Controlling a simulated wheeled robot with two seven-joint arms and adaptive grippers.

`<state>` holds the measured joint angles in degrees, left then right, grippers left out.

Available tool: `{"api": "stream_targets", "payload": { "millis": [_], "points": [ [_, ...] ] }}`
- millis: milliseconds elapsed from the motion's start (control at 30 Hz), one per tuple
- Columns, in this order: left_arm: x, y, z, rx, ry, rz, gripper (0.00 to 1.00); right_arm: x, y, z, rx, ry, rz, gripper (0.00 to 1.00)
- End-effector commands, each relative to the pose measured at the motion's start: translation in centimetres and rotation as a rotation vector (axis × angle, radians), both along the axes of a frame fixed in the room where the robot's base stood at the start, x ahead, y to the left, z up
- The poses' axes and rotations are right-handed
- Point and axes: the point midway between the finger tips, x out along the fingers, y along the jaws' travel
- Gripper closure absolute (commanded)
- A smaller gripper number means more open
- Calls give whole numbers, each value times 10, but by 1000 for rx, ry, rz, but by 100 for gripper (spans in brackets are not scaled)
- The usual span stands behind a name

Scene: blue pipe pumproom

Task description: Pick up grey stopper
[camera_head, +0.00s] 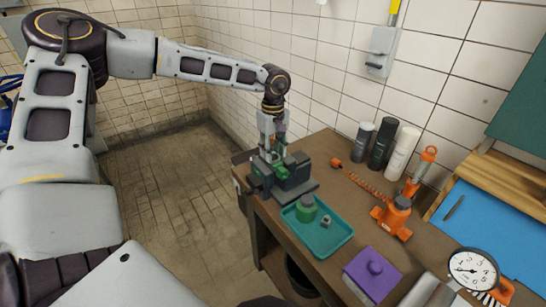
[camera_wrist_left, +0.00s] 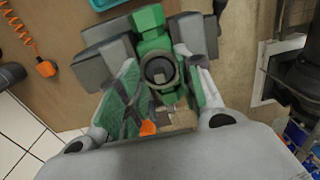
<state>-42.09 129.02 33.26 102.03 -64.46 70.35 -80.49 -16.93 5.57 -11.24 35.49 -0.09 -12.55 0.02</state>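A small grey piece, probably the grey stopper (camera_head: 326,221), stands in the teal tray (camera_head: 335,246), right of a green jar with a grey top (camera_head: 306,208). My left gripper (camera_head: 271,148) points down over a green and grey vise-like device (camera_head: 290,178) at the table's far left corner. In the left wrist view, the fingers of my left gripper (camera_wrist_left: 163,80) are spread on either side of the device's green part with a dark round opening (camera_wrist_left: 160,70). I cannot tell whether they touch it. My right gripper is not in view.
An orange coiled cord (camera_head: 365,184), an orange tool (camera_head: 394,216), several bottles (camera_head: 381,144), a purple box (camera_head: 372,272) and a gauge (camera_head: 472,269) are on the table. A tiled wall stands behind. Bare wood shows between tray and orange tool.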

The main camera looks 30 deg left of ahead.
Motion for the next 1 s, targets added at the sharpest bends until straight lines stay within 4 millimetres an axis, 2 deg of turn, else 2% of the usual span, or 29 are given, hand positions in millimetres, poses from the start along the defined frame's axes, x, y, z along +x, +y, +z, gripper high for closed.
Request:
{"api": "stream_targets", "payload": {
  "millis": [300, 600, 1000],
  "points": [
    [0, 0, 0, 0, 0, 0, 64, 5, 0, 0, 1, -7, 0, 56],
    [0, 0, 0, 0, 0, 0, 100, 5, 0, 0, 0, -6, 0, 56],
    [0, 0, 2, 0, 0, 0, 100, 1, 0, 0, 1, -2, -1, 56]
  ]
}}
